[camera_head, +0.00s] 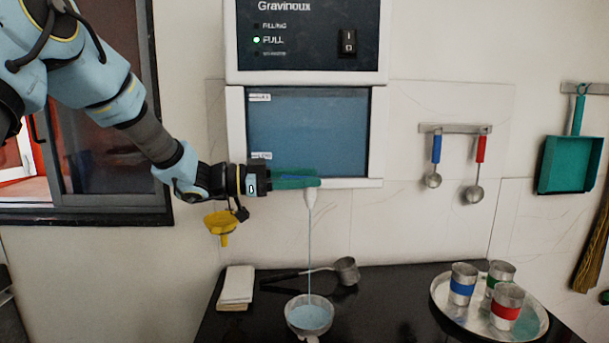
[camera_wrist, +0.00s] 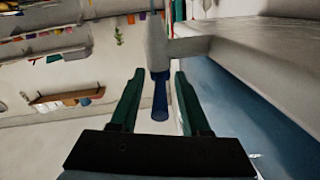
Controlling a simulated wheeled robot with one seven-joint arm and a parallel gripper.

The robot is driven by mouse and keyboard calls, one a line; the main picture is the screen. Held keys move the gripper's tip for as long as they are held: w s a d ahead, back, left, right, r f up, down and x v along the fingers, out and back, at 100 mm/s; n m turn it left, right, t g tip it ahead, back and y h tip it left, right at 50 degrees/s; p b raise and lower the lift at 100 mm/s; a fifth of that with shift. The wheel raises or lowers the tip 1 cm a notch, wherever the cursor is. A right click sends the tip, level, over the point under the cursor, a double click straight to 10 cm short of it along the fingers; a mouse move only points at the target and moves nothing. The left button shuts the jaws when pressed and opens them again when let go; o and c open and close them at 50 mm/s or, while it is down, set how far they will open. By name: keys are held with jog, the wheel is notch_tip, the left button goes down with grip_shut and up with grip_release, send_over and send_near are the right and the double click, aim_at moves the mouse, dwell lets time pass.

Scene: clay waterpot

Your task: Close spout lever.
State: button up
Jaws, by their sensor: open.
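The spout lever (camera_wrist: 160,98) is a blue handle that shows between my two green fingers in the wrist view. It joins the pale spout (camera_wrist: 157,42) beyond the fingertips. My gripper (camera_wrist: 160,74) is open around the lever, with a gap visible on both sides. In the head view my gripper (camera_head: 316,181) reaches from the left to the bottom of the water dispenser (camera_head: 307,130), and its fingers hide most of the lever. The white spout (camera_head: 311,196) points down. A thin stream of water (camera_head: 310,245) runs from it into a bowl (camera_head: 288,309).
A dark counter (camera_head: 385,300) holds a metal dipper (camera_head: 346,270), a folded cloth (camera_head: 236,287) and a tray (camera_head: 440,300) with three banded cups. A yellow funnel (camera_head: 222,222) hangs below my wrist. Ladles and a green dustpan (camera_head: 570,163) hang at right.

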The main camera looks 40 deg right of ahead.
grip_shut()
dwell(0.3)
jog(key=shift+r+m+g+p, duration=0.1)
jog(key=shift+m+g+p, duration=0.2)
jog(key=shift+g, duration=0.1)
jog(key=shift+w+m+g+y, duration=0.1)
jog(key=shift+m+g+y, duration=0.4)
jog(key=shift+g+y, duration=0.15)
grip_release()
